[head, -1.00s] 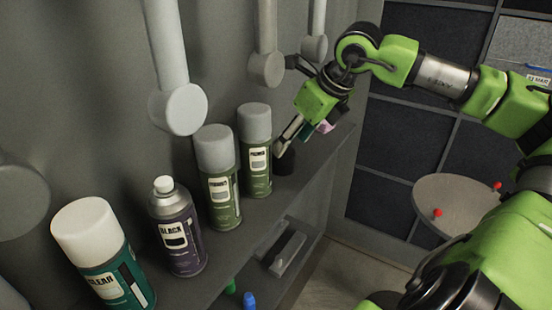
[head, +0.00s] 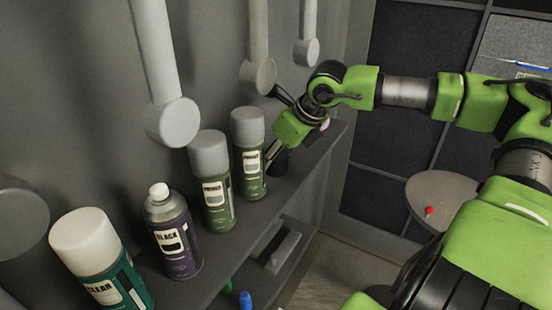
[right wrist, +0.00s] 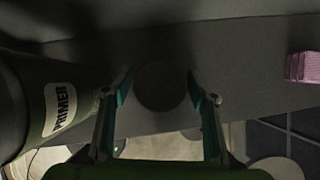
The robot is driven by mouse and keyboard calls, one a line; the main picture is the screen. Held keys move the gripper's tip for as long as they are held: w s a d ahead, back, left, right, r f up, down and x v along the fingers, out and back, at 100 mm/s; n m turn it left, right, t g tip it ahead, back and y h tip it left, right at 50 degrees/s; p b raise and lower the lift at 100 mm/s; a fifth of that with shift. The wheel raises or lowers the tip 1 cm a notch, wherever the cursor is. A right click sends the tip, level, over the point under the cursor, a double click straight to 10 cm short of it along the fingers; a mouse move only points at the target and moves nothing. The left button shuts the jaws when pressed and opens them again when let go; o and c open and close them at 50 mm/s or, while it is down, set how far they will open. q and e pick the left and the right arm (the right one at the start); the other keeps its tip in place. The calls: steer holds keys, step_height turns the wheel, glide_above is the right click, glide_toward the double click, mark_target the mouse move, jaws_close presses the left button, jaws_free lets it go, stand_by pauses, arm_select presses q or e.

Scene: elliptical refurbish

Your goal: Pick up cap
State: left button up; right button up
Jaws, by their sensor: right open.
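A dark, round cap (head: 281,164) stands on the shelf to the right of the rear green primer can, partly covered by my right gripper. In the right wrist view the cap (right wrist: 160,87) is a dark disc between the two fingers. My right gripper (head: 273,158) reaches down from the upper right to the cap. Its fingers (right wrist: 160,98) are spread with the cap between them; I cannot tell whether they touch it. My left gripper is out of view.
Two primer cans (head: 250,155) (head: 212,182) stand close left of the gripper; a clear can (head: 100,262) stands at the front. A pink block (right wrist: 303,67) lies on the shelf (head: 308,160) beyond the cap. Grey rods with round ends (head: 172,122) hang above.

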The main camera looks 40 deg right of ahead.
steer(key=shift+c, duration=0.3)
steer(key=c, duration=0.5)
steer(key=shift+o, duration=0.2)
steer(key=shift+d+r, duration=0.1)
steer(key=shift+r, duration=0.1)
